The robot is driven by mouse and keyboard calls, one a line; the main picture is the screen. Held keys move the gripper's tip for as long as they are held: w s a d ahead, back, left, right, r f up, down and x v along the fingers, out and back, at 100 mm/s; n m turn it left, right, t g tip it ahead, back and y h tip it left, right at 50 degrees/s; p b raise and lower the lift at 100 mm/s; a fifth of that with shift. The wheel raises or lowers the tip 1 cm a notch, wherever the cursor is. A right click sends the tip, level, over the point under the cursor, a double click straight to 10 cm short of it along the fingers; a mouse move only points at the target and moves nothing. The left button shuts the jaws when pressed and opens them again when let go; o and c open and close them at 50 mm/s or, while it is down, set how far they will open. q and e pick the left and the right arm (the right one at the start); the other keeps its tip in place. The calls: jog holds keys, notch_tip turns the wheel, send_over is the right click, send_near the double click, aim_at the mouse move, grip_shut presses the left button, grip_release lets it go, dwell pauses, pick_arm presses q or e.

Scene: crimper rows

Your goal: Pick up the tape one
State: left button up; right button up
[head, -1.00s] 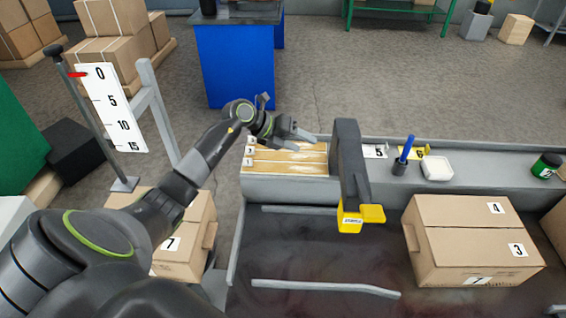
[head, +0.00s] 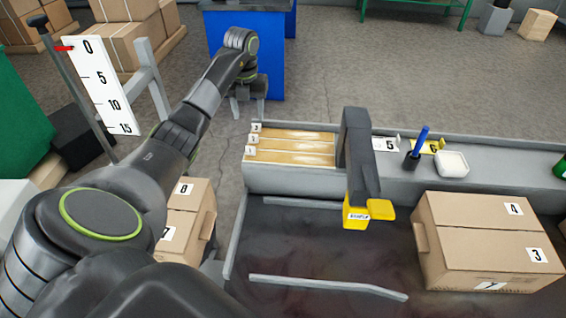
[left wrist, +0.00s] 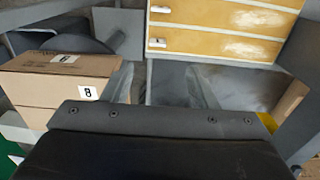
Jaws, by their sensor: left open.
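No tape that I can clearly identify shows in either view. A wooden panel (head: 300,149) with rows and small number tags lies at the left end of the grey bench. The rows also fill the top of the left wrist view (left wrist: 225,33). My left gripper (head: 247,112) is open and empty, raised beyond the panel's left end in the head view. Its two fingers (left wrist: 162,84) show apart in the left wrist view, below the panel in the picture. My right gripper is not in view.
A grey post (head: 356,140) with yellow ends stands right of the panel. Past it are a blue-topped pen in a dark holder (head: 412,158), a white block (head: 453,163) and a green item (head: 562,168). Cardboard boxes (head: 480,235) sit on the dark surface.

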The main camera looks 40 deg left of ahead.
pick_arm(q)
jog(key=b, duration=0.6)
send_over(250, 148)
jog(key=w, duration=0.1)
notch_tip(250, 148, down, 7)
jog(key=shift+r, duration=0.2)
jog(key=shift+a+f+b, duration=0.1)
jog(key=shift+f+b, duration=0.6)
jog(key=shift+f, duration=0.15)
jog(key=shift+s+f+p, duration=0.15)
jog(key=shift+s+f, duration=0.05)
jog(key=shift+f, duration=1.15)
jog(key=shift+s+f+p, duration=0.15)
jog(key=shift+s+f, duration=0.05)
jog(key=shift+f, duration=1.1)
jog(key=c, duration=1)
